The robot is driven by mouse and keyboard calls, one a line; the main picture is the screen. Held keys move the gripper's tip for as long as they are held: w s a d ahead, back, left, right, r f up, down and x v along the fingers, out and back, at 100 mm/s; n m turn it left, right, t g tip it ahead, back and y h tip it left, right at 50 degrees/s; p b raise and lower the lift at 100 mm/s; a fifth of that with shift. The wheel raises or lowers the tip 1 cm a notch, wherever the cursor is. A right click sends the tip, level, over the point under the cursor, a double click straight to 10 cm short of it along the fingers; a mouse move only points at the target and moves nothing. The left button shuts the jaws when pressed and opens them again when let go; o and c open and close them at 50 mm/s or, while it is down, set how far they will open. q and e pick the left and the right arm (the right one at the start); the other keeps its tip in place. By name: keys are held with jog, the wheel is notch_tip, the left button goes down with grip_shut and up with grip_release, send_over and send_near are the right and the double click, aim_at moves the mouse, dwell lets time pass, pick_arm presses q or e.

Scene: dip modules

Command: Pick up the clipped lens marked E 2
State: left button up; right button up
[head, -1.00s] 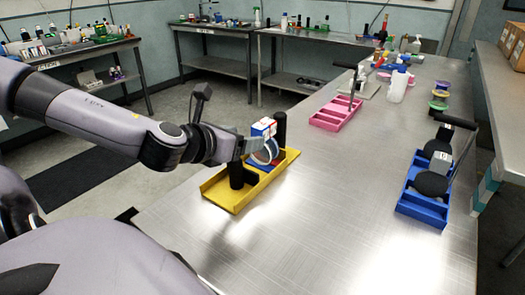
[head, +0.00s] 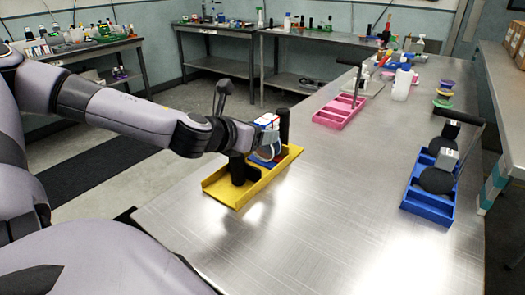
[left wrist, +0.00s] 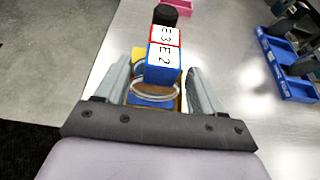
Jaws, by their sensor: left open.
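The clipped lens marked E 2 (left wrist: 163,62) has a white-topped clip with blue sides, with a clear ring below it. It stands in the yellow tray (head: 222,192); its clip also shows in the head view (head: 267,120). The clip marked E 3 (left wrist: 165,34), with red edges, is directly behind it. My left gripper (left wrist: 160,88) is open, with one finger on each side of the E 2 lens; I cannot tell whether either finger touches it. In the head view my left gripper (head: 258,143) partly hides the lens. My right gripper is not in view.
Black posts stand at both ends of the yellow tray, near (head: 237,170) and far (head: 284,125). A pink tray (head: 338,112) lies farther back. A blue tray (head: 428,207) with black round parts is at the right. The metal table between them is clear.

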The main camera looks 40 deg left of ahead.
pick_arm(q)
grip_shut()
jog(key=shift+r, duration=0.15)
notch_tip(320, 180, up, 20)
jog(key=p, duration=0.5)
dwell(0.4)
